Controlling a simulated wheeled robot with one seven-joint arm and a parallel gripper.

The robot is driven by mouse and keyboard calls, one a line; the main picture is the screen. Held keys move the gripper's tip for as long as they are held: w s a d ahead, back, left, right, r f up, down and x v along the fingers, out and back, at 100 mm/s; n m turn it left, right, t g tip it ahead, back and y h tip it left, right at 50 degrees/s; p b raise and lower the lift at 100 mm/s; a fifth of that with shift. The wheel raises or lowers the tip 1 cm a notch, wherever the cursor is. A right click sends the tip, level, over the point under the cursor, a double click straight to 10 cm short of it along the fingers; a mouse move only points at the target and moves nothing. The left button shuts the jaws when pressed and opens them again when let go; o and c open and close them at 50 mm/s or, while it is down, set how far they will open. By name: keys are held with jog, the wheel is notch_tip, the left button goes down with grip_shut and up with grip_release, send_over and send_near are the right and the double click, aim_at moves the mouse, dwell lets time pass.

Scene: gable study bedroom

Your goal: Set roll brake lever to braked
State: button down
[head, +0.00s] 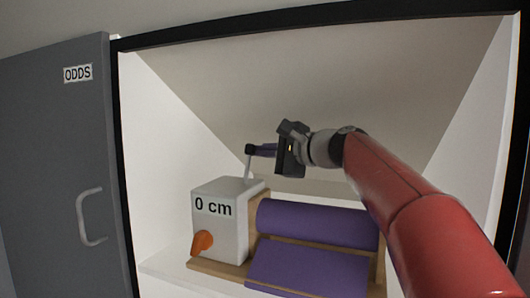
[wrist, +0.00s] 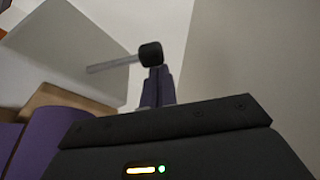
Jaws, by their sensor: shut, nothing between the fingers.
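A white box (head: 220,232) labelled "0 cm" stands at the left end of a wooden roll holder (head: 220,268). A thin metal lever (head: 247,165) with a black knob (head: 249,149) rises from its top, leaning slightly right; I take it as the brake lever. In the wrist view the lever (wrist: 108,66) and knob (wrist: 150,53) show just beyond my fingertips. My gripper (head: 256,150) is shut and empty, its fingertips at the right side of the knob. They look close to or touching it; I cannot tell which. An orange handle (head: 202,243) is on the box front.
A purple roll (head: 315,223) lies on the holder, with a purple sheet (head: 310,270) in front. All stand inside a white cupboard with a sloping back (head: 300,80). Its grey door (head: 55,170), marked "ODDS", is open at left. Free room lies above the roll.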

jog(key=shift+s, duration=0.1)
jog(key=n+b, duration=0.1)
jog(key=b, duration=0.1)
jog(key=s+n+b, duration=0.1)
jog(key=b, duration=0.2)
jog(key=shift+s+a+r+t+y, duration=0.15)
jog(key=shift+s+a+t+y, duration=0.15)
jog(key=shift+t, duration=0.1)
jog(key=n+b, duration=0.1)
jog(key=s+n+b, duration=0.1)
jog(key=b, duration=0.1)
jog(key=s+a+n+b, duration=0.1)
jog(key=b, duration=0.1)
jog(key=shift+s+r+n+t+y, duration=0.2)
jog(key=shift+r+n+t+y, duration=0.1)
jog(key=shift+t+y, duration=0.1)
jog(key=s+d+n+b, duration=0.1)
jog(key=s+d+b, duration=0.2)
jog(key=s+d, duration=0.2)
jog(key=shift+s+d+n+y, duration=0.3)
jog(key=shift+s+d, duration=0.1)
jog(key=shift+s, duration=0.05)
